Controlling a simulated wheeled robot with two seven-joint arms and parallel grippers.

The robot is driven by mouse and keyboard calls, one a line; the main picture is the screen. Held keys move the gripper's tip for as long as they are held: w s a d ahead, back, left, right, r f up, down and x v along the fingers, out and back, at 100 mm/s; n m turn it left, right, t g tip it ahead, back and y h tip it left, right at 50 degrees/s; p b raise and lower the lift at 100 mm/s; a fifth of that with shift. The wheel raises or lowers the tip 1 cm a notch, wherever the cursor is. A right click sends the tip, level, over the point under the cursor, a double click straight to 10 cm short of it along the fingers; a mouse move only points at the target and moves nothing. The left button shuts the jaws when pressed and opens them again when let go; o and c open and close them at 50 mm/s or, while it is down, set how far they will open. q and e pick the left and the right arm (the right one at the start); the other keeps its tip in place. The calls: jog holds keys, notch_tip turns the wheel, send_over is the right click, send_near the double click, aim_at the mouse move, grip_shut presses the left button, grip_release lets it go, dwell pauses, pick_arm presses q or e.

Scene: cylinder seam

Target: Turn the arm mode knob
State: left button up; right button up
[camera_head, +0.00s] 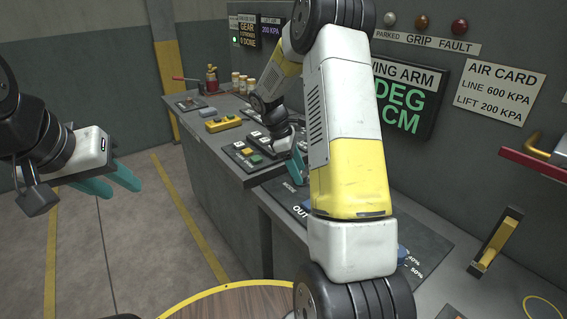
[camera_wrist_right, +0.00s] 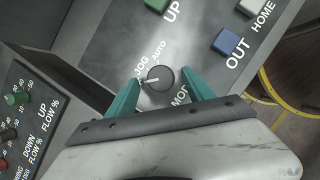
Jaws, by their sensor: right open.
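The mode knob (camera_wrist_right: 161,77) is a small round dark knob on a grey panel, in the right wrist view. Its white pointer line points left, near the JOG label; AUTO is printed above and MODE below, partly covered. My right gripper (camera_wrist_right: 160,75) is open, with one teal finger on each side of the knob; I cannot tell whether either touches it. In the head view my right gripper (camera_head: 297,152) is over the console, and I cannot make out the knob there. My left gripper (camera_head: 122,190) is open and empty over the floor at the left.
A blue OUT button (camera_wrist_right: 227,41) and a pale HOME button (camera_wrist_right: 252,7) lie near the knob. A dark flow panel (camera_wrist_right: 28,125) with small knobs is at the left. A yellow pendant (camera_head: 223,123) lies further back on the console. My right arm blocks much of the console.

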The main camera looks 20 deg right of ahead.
jog(key=shift+s+d+f, duration=0.1)
jog(key=shift+d+f, duration=0.05)
jog(key=shift+f, duration=0.3)
grip_shut()
jog(key=shift+m, duration=0.3)
jog(key=m+g+y, duration=0.1)
jog(key=m, duration=0.3)
jog(key=shift+d, duration=0.1)
jog(key=shift+w+d+m+g+y, duration=0.1)
jog(key=shift+m+g+y, duration=0.25)
jog(key=shift+m, duration=0.7)
jog(key=shift+w+m+g+y, duration=0.1)
jog(key=shift+m+g+y, duration=0.25)
jog(key=shift+m, duration=0.7)
jog(key=shift+r, duration=0.1)
